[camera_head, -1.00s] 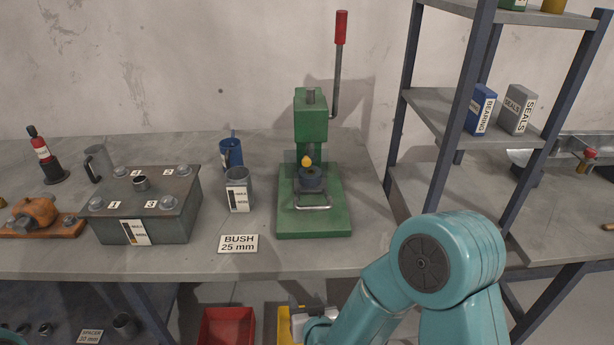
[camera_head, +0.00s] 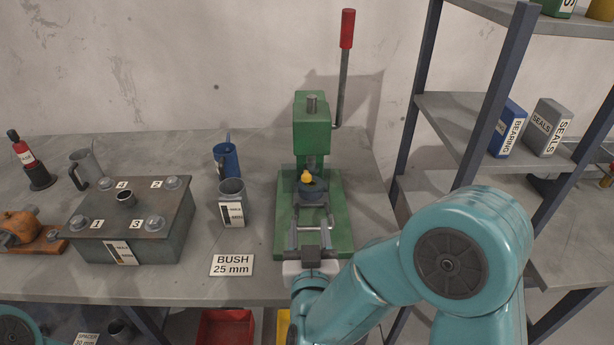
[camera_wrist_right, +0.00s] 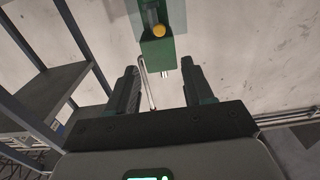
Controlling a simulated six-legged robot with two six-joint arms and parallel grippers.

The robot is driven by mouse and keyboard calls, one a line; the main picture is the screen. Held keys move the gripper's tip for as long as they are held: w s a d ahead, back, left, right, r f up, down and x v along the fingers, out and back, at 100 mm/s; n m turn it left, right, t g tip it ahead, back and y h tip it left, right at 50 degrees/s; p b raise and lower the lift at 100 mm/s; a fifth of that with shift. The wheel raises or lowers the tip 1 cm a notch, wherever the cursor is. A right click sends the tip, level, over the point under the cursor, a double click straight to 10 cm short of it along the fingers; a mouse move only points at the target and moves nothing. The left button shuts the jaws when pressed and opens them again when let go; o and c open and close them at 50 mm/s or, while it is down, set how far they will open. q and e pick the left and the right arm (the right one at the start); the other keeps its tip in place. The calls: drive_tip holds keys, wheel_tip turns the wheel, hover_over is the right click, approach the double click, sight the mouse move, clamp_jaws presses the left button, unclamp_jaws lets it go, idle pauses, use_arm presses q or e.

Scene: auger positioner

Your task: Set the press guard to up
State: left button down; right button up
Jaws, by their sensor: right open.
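The green press (camera_head: 312,120) stands on the bench on a green base, with a red-tipped lever at its right. Its guard looks like a faint see-through panel (camera_head: 288,178) low at the front, around the dark round block and yellow knob (camera_head: 307,177); its edges are hard to make out. My right gripper (camera_head: 312,232) is open and empty at the front of the press base, fingers towards the press, overlapping the guard's bar. In the right wrist view the open fingers (camera_wrist_right: 160,85) show, with the press head (camera_wrist_right: 158,52) beyond them. My left gripper is out of sight.
A grey mug (camera_head: 232,205), a blue mug (camera_head: 226,160) and a bolted metal box (camera_head: 130,225) stand left of the press. A BUSH 25 mm sign (camera_head: 232,265) is at the front edge. A shelf post (camera_head: 412,100) rises at the right.

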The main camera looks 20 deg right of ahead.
drive_tip(key=p+x, duration=0.2)
drive_tip(key=x, duration=0.5)
drive_tip(key=p+x, duration=0.2)
drive_tip(key=x, duration=0.6)
drive_tip(key=shift+w+f, duration=0.1)
drive_tip(key=shift+f, duration=0.1)
drive_tip(key=shift+w+p, duration=0.2)
drive_tip(key=shift+p, duration=0.1)
drive_tip(key=shift+d+r, duration=0.1)
drive_tip(key=shift+d, duration=0.05)
drive_tip(key=shift+c, duration=0.9)
drive_tip(key=shift+w, duration=0.1)
clamp_jaws()
wheel_tip(320, 180, up, 9)
drive_tip(key=p, duration=0.2)
hover_over(306, 179)
drive_tip(key=shift+s, duration=0.4)
